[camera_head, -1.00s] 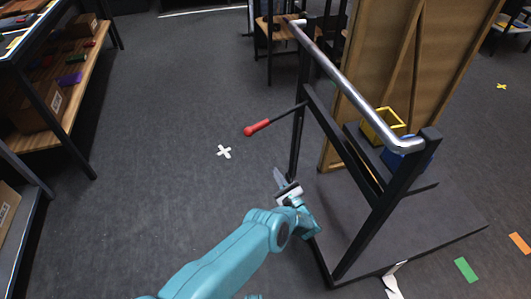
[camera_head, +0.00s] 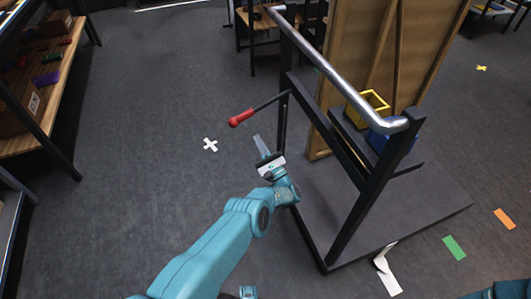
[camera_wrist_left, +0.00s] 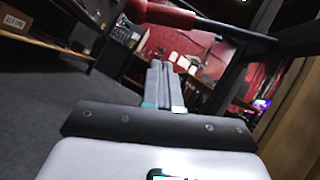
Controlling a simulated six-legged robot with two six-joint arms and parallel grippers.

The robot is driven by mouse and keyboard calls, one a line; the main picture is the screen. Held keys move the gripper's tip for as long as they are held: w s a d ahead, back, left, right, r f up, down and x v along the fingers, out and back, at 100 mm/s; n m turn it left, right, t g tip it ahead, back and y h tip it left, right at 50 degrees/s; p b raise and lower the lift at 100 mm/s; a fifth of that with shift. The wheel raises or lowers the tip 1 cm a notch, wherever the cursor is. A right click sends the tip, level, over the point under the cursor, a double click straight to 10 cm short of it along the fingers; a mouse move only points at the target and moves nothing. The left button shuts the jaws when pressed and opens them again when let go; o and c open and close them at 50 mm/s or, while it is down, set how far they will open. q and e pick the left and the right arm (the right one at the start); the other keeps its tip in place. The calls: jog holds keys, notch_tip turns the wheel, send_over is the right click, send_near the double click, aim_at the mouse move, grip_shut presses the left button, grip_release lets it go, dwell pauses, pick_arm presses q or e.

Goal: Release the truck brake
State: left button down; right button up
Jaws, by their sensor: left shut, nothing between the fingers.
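The truck is a dark flatbed cart (camera_head: 400,220) with black posts and a silver push bar (camera_head: 335,75). A brake lever with a red grip (camera_head: 241,117) sticks out leftward from its post on a thin black rod, sloping slightly down to the grip. My left gripper (camera_head: 258,140) is shut and empty, pointing up just below and right of the red grip, apart from it. In the left wrist view the closed fingers (camera_wrist_left: 162,82) lie below the red grip (camera_wrist_left: 158,14), which crosses the top of the picture. My right gripper is not seen.
A yellow bin (camera_head: 368,104) and a blue bin (camera_head: 385,132) stand on the truck's shelf, with a wooden panel (camera_head: 365,50) behind. Shelving (camera_head: 60,75) stands at the left. Open floor with a white cross mark (camera_head: 210,145) lies between.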

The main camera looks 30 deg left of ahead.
pick_arm(q)
jog(key=a+r+p, duration=0.2)
jog(key=r, duration=0.1)
jog(key=a+r+p, duration=0.1)
jog(key=shift+w+a+r, duration=0.2)
jog(key=shift+a+r, duration=0.05)
jog(key=shift+r, duration=0.15)
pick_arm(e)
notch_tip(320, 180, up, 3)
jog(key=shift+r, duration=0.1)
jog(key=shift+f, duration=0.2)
